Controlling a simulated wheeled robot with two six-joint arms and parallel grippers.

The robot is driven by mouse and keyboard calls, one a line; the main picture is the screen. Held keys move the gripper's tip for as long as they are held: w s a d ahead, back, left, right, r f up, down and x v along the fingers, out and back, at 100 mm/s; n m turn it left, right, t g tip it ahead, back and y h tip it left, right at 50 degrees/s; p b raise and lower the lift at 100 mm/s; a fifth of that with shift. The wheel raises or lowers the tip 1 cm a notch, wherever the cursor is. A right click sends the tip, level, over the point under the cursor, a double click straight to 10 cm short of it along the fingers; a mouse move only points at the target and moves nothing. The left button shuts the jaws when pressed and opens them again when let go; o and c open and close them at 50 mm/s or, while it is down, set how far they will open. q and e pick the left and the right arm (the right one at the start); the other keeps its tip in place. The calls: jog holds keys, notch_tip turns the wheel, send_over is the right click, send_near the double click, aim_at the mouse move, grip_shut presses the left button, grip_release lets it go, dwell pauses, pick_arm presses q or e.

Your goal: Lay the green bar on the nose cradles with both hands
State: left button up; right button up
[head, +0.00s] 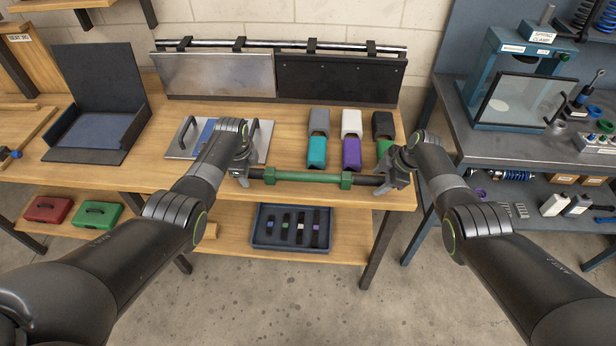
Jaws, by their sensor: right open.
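The green bar (308,177) has a green middle, two green collars and dark ends. It lies level across the picture, in front of the wooden table's front edge. My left gripper (243,174) is at the bar's left end; its fingers are too small and dark to tell whether they are shut on it. My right gripper (388,181) is open at the bar's right end, with its fingers around or beside the dark end. I cannot make out the nose cradles.
The wooden table (150,172) carries a metal plate with handles (181,148), an open dark case (104,128) and several coloured blocks (351,153). A tray (264,228) sits on the shelf below. A blue-grey bench (478,150) stands at the right.

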pick_arm(q)
grip_shut()
pick_arm(e)
grip_shut()
pick_arm(q)
jog(key=shift+w+r, duration=0.15)
jog(key=shift+r, duration=0.1)
pick_arm(e)
jog(key=shift+w+r, duration=0.15)
jog(key=shift+r, duration=0.1)
